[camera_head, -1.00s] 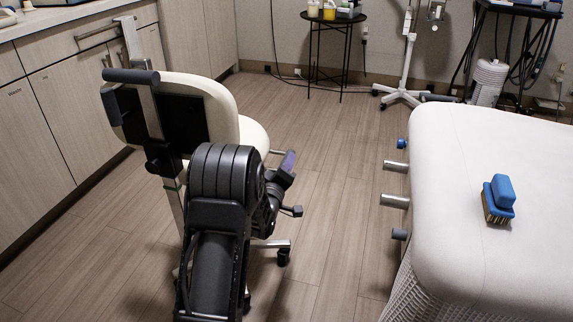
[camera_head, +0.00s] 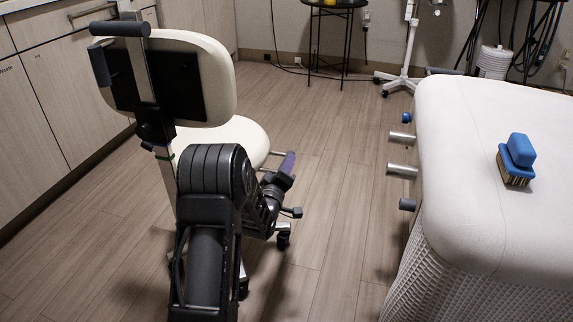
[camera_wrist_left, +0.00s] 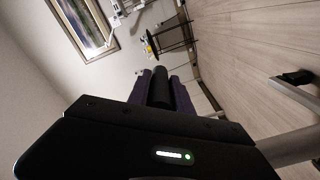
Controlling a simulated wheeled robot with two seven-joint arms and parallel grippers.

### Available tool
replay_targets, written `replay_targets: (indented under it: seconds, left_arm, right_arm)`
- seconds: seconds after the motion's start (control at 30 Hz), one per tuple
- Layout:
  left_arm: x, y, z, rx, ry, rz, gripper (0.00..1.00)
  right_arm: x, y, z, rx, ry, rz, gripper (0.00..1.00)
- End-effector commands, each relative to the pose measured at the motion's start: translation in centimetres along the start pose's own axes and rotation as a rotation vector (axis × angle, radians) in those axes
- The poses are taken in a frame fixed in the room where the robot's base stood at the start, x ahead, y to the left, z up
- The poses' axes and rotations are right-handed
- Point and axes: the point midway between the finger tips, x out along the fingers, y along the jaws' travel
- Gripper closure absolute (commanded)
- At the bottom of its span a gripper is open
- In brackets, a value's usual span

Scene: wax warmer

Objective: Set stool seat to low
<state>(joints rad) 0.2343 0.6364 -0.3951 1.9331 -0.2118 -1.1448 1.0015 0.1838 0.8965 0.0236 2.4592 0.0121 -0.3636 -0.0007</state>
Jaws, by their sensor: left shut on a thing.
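The stool stands left of centre in the head view, with a cream round seat (camera_head: 236,140) and a cream and black backrest (camera_head: 215,85). My left gripper (camera_head: 288,164) is at the right side of the seat, partly behind my dark arm. A metal rod (camera_head: 277,153) reaches from under the seat to it. In the left wrist view, the purple fingers of my left gripper (camera_wrist_left: 160,84) are closed around a dark cylindrical handle (camera_wrist_left: 160,92). My arm hides much of the stool's post and base. My right gripper is out of view.
A padded white treatment bed (camera_head: 470,130) with a blue brush (camera_head: 516,158) on it is at the right. Metal and grey knobs (camera_head: 402,169) stick out from its side. Cabinets (camera_head: 60,110) line the left. Open wood floor (camera_head: 330,150) lies between stool and bed.

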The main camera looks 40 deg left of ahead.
Motion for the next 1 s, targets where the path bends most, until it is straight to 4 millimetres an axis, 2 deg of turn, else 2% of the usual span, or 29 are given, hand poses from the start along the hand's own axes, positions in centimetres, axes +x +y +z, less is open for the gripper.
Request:
replay_targets:
  seconds: [0.03,0.3,0.63,0.77,1.0]
  left_arm:
    - [-0.2,-0.7,0.4,0.002,-0.010,-0.016,0.73]
    - [-0.2,-0.5,0.3,0.001,-0.007,-0.011,0.53]
    - [-0.6,-0.2,0.1,0.000,-0.005,-0.008,0.53]
    - [-1.9,-0.1,0.0,-0.001,-0.005,-0.009,0.53]
    - [-6.0,-0.2,0.1,-0.001,-0.006,-0.011,0.53]
  right_arm:
    - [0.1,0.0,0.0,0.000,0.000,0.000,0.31]
    - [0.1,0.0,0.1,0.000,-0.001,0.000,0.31]
    - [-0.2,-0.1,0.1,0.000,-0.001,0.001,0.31]
    - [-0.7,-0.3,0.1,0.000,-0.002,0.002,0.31]
    - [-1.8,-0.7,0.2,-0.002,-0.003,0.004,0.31]
